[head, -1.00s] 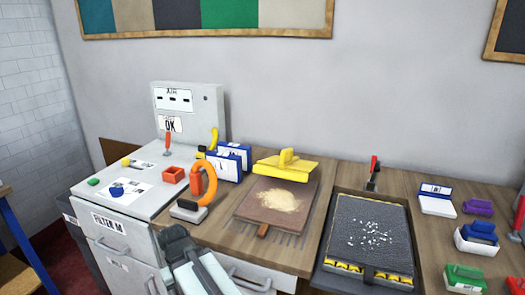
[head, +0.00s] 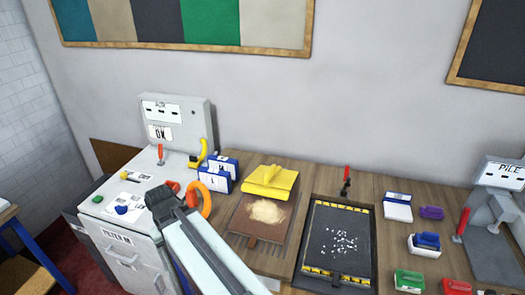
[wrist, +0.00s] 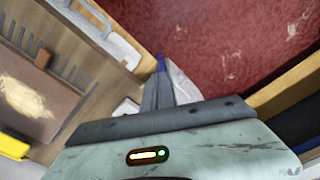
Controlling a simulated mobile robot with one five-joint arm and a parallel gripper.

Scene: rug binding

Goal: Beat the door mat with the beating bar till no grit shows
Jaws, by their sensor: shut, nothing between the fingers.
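The door mat (head: 325,228) is dark grey and lies in a black-edged tray on the bench, right of centre in the head view. White grit (head: 340,243) is scattered over its middle. Yellow-and-black strips show at its back and front ends. I cannot tell for sure which thing is the beating bar. A tool with an orange loop handle (head: 204,203) stands left of the wooden board, partly hidden by my arm. My gripper (head: 160,196) is shut and empty, in front of the grey cabinet, far left of the mat. In the wrist view its closed fingers (wrist: 158,90) point over the red floor.
A red-handled lever (head: 347,174) stands behind the mat. Blue, purple, green and red handled blocks and a grey PILE device (head: 500,174) stand to the right.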

